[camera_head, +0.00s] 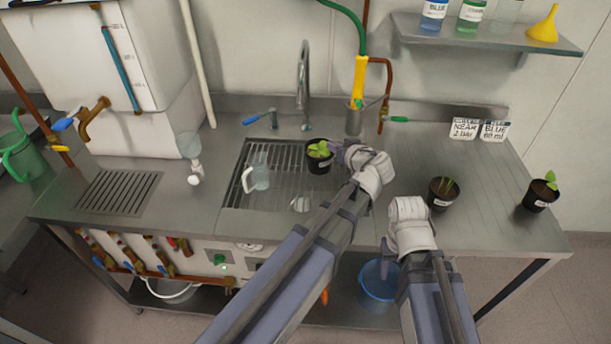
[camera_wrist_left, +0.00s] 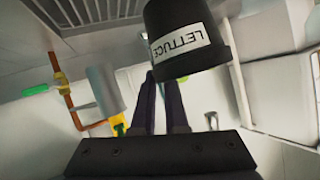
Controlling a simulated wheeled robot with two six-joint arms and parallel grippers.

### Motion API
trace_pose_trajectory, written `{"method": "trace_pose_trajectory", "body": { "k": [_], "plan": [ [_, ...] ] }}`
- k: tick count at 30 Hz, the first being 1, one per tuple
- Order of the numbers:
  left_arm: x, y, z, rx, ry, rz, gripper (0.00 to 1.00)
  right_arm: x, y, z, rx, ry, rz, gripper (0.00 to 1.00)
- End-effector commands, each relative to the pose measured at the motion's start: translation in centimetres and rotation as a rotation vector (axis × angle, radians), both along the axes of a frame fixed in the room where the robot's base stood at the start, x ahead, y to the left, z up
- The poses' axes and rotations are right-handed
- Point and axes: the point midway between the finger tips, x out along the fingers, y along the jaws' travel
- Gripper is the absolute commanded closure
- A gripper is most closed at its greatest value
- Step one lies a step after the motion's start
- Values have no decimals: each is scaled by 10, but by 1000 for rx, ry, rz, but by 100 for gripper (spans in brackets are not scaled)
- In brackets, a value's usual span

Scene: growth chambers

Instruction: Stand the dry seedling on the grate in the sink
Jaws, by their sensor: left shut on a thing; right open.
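My left gripper (camera_head: 338,152) is shut on a black pot (camera_head: 319,167) with a small green seedling (camera_head: 319,149). The pot is roughly upright over the right part of the sink grate (camera_head: 283,190); I cannot tell whether its base touches the bars. In the left wrist view the pot (camera_wrist_left: 208,55), with a white "LETTUCE" label, is at the fingertips, and some grate bars (camera_wrist_left: 75,12) show at the top. My right gripper (camera_head: 388,246) is open and empty near the counter's front edge, its fingers partly hidden by its hand.
A clear jug (camera_head: 258,172) stands on the grate left of the pot. A pot with thin stems (camera_head: 442,194) and a leafy pot (camera_head: 541,195) stand on the right counter. The faucet (camera_head: 304,75) and a yellow-handled hose nozzle (camera_head: 359,80) are behind the sink.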

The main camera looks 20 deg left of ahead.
Motion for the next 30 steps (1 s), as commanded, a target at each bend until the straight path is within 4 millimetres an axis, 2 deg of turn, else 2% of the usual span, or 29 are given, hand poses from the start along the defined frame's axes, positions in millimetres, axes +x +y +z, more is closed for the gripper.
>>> {"method": "trace_pose_trajectory", "body": {
  "k": [12, 22, 30],
  "plan": [
    [0, 0, -57, 3, 0, -1, 100, 0, 0, -57, 0, 0, 0, 50],
    [0, 0, -64, 2, 0, -2, 100, 0, 0, -65, 0, 0, 0, 50],
    [0, 0, -96, 2, 0, -2, 100, 0, 0, -96, 0, 0, 0, 50]
  ]
}}
